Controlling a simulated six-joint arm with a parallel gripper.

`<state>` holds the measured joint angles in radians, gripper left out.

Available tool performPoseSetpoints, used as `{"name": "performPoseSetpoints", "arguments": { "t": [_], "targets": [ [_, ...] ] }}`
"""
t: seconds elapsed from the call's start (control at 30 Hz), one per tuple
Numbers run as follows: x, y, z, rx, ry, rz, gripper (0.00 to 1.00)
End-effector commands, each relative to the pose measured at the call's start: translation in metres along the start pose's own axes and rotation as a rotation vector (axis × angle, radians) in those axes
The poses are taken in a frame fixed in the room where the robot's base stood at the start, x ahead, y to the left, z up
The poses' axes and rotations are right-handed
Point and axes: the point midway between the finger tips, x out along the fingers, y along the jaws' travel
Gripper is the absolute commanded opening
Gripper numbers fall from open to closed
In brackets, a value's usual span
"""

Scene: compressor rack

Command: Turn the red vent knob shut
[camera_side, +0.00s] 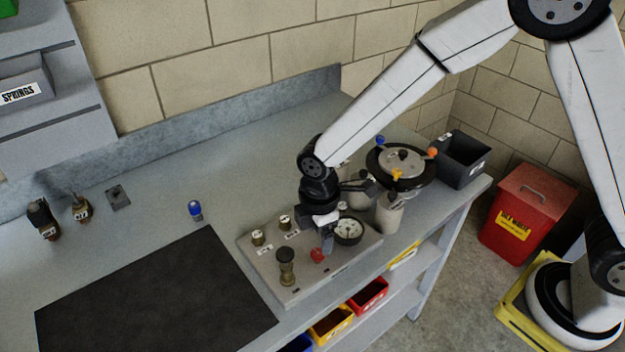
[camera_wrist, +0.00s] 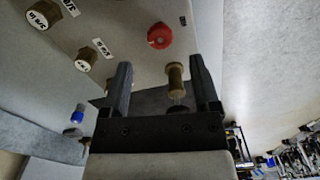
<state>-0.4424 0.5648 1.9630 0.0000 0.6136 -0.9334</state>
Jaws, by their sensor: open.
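The red vent knob (camera_side: 318,256) sits on the grey panel plate (camera_side: 262,262), in front of the round gauge (camera_side: 348,231). In the wrist view the red knob (camera_wrist: 160,36) lies ahead of the fingertips, near the top middle. My gripper (camera_side: 328,240) points down over the plate, close to the knob in the side view. In the wrist view my gripper (camera_wrist: 162,70) is open, its two dark fingers apart with no red knob between them. A brass fitting (camera_wrist: 176,78) shows between the fingers. I cannot tell the exact height above the plate.
A brass and black fitting (camera_side: 286,268) stands left of the knob, with two labelled brass valves (camera_side: 258,238) behind it. A blue-capped bottle (camera_side: 195,210) and a black mat (camera_side: 150,300) lie left. A round manifold (camera_side: 402,165) and dark bin (camera_side: 462,158) stand right.

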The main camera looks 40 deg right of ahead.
Motion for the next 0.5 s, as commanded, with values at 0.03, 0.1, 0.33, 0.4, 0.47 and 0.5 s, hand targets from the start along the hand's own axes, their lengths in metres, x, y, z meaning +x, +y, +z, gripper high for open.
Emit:
{"name": "performPoseSetpoints", "arguments": {
  "t": [0.03, 0.1, 0.33, 0.4, 0.47, 0.5],
  "targets": [
    [0.007, -0.001, 0.001, 0.0, -0.002, -0.003, 0.79],
    [0.015, 0.0, 0.0, 0.001, -0.002, -0.003, 0.79],
    [0.039, 0.0, 0.0, 0.001, -0.001, -0.001, 0.79],
    [0.044, 0.0, 0.0, 0.001, -0.001, -0.001, 0.79],
    [0.048, 0.0, 0.0, 0.001, -0.001, -0.001, 0.79],
    [0.05, 0.0, 0.0, 0.001, -0.001, -0.001, 0.79]
  ]
}}
